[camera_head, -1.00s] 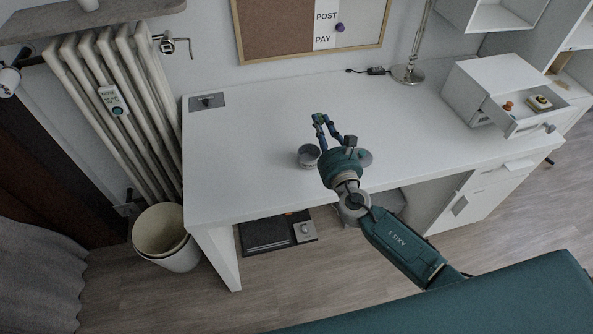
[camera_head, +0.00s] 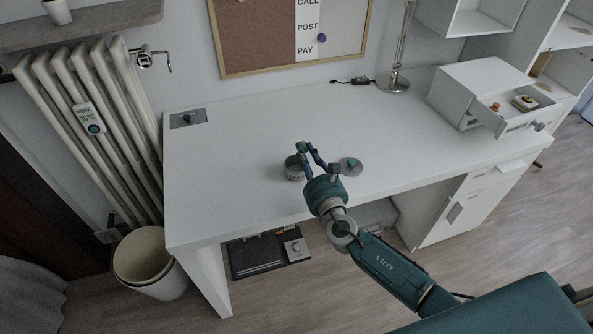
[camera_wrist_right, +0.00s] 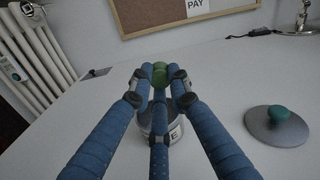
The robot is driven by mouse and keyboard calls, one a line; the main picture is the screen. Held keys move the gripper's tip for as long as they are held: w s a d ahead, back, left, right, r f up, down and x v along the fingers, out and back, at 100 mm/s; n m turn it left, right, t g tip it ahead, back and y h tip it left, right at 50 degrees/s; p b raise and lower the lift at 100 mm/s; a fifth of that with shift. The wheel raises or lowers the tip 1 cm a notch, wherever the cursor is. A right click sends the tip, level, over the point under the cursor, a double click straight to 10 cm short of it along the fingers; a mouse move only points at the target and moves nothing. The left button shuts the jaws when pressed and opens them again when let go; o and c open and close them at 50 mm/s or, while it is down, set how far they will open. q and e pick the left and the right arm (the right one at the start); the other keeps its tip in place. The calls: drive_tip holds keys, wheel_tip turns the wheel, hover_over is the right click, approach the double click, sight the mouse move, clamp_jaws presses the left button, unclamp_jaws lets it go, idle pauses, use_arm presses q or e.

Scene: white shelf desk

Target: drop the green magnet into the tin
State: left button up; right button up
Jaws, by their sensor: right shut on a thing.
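The green magnet (camera_wrist_right: 159,73) is pinched between the blue fingertips of my right gripper (camera_head: 303,147), which is shut on it; the wrist view shows the gripper (camera_wrist_right: 158,85) too. The tin (camera_head: 293,169) is a small grey open can standing upright on the desk. In the head view my fingertips overlap its right rim. In the wrist view the tin (camera_wrist_right: 176,134) lies behind and below the fingers, which hide much of it. The magnet appears above the tin; the exact height is unclear. My left gripper is not in view.
A round grey lid with a teal knob (camera_head: 350,167) lies on the white desk (camera_head: 250,140) right of the tin. A small cabinet with an open drawer (camera_head: 515,122) stands at the right. A lamp base (camera_head: 393,83) is at the back.

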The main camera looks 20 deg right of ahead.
drive_tip(key=o, duration=0.9)
drive_tip(key=shift+s, duration=0.1)
drive_tip(key=s, duration=1.1)
drive_tip(key=shift+s+d, duration=0.2)
drive_tip(key=shift+s, duration=0.2)
